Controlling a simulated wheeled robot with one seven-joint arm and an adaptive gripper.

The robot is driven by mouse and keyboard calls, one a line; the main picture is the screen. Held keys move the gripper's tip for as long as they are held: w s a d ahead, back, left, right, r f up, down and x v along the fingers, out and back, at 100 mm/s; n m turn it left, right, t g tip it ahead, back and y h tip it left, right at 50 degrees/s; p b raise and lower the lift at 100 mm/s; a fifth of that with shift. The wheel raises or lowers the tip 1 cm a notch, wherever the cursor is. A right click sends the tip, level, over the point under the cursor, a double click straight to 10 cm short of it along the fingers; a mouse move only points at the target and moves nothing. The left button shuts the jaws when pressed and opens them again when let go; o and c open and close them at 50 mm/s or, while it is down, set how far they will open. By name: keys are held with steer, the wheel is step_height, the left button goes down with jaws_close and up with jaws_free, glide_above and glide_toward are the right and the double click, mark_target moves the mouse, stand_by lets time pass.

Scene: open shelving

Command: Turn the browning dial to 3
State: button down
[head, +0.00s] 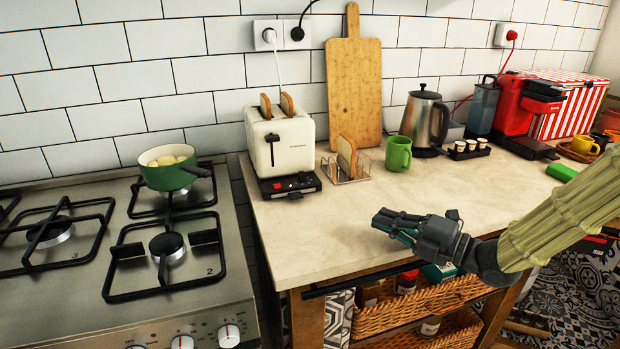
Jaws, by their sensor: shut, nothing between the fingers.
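My gripper (384,225) is shut and empty above the front of the counter, to the right of and nearer than the toaster, pointing left. It touches nothing that I can see.
A toast rack (346,166) with bread and a green mug (398,153) stand right of the toaster. A cutting board (354,85), a kettle (424,120) and a red coffee machine (528,105) are behind. The stove with a green pot (168,176) is left. The front counter is clear.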

glide_toward(303, 176)
steer(key=a, duration=0.2)
steer(key=s+a, duration=0.1)
steer(key=a, duration=0.2)
steer(key=shift+s+a, duration=0.35)
steer(key=shift+s, duration=0.05)
steer(key=w, duration=0.3)
steer(key=shift+a, duration=0.2)
steer(key=shift+w+a, duration=0.15)
steer(key=shift+w, duration=0.4)
